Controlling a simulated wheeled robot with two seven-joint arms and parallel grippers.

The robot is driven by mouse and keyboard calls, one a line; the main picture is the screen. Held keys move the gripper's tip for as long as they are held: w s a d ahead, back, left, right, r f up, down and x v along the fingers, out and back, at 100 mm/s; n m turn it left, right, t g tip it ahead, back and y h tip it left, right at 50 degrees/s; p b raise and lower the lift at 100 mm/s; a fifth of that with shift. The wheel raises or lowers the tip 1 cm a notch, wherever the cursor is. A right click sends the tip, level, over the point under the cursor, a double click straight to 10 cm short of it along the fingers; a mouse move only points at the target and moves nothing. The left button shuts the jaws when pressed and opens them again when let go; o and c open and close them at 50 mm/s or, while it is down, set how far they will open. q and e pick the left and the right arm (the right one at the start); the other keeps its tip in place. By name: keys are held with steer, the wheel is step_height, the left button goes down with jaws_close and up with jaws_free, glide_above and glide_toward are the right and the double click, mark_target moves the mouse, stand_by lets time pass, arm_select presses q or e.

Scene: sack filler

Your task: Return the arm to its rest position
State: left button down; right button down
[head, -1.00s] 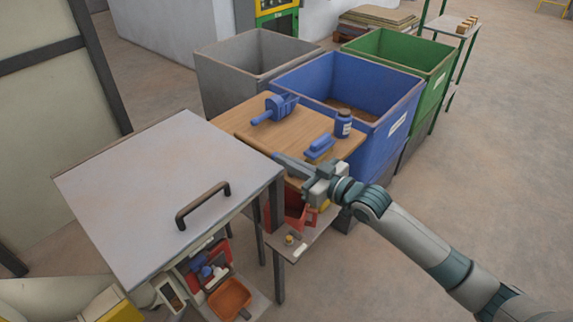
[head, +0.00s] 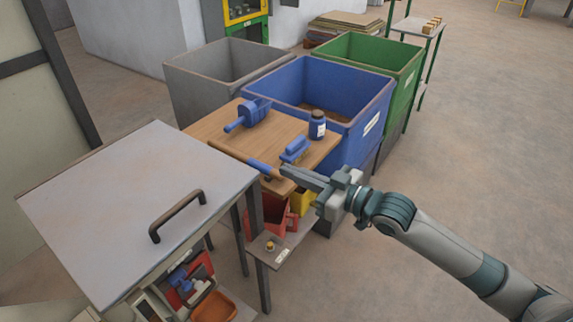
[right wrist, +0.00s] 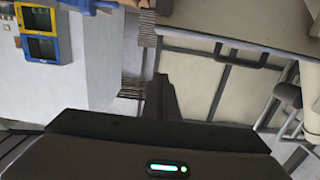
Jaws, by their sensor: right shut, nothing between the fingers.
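My right gripper (head: 288,171) reaches in from the right in the head view, its fingers shut and empty. Its tips point left, at the near right edge of the wooden tabletop (head: 212,131). In the picture they lie beside a blue-handled tool (head: 265,169) at that edge; I cannot tell the gap in height. In the right wrist view the shut fingers (right wrist: 161,97) stand in the middle with nothing between them. My left gripper is not in view.
Behind stand grey (head: 190,88), blue (head: 350,140) and green (head: 403,90) bins. A grey-topped cabinet (head: 110,210) stands left. Floor at right is clear.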

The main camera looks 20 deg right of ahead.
steer(key=w+d+f+m+h, duration=0.2)
steer(key=d+f+h, duration=0.1)
steer(key=f, duration=0.8)
steer(key=w+d+f+m+h, duration=0.15)
steer(key=d+f, duration=0.25)
steer(key=f, duration=0.7)
steer(key=s+d+f+m+g+h, duration=0.15)
steer(key=s+f, duration=0.25)
steer(key=f, duration=0.6)
steer(key=s+d+f+g+h, duration=0.1)
steer(key=s+f+h, duration=0.15)
steer(key=f, duration=0.75)
steer(key=s+a+f+g, duration=0.2)
steer(key=s+f+g, duration=0.1)
steer(key=s+f, duration=1.2)
steer(key=s+a+f+g, duration=0.1)
steer(key=s+a+f, duration=0.1)
steer(key=s+f, duration=0.2)
steer(key=s+a+f+g, duration=0.1)
steer(key=s+a+f, duration=0.2)
steer(key=s, duration=0.7)
steer(key=s+a+f+g, duration=0.2)
steer(key=s+f, duration=0.4)
steer(key=s, duration=0.2)
steer(key=shift+a, duration=0.2)
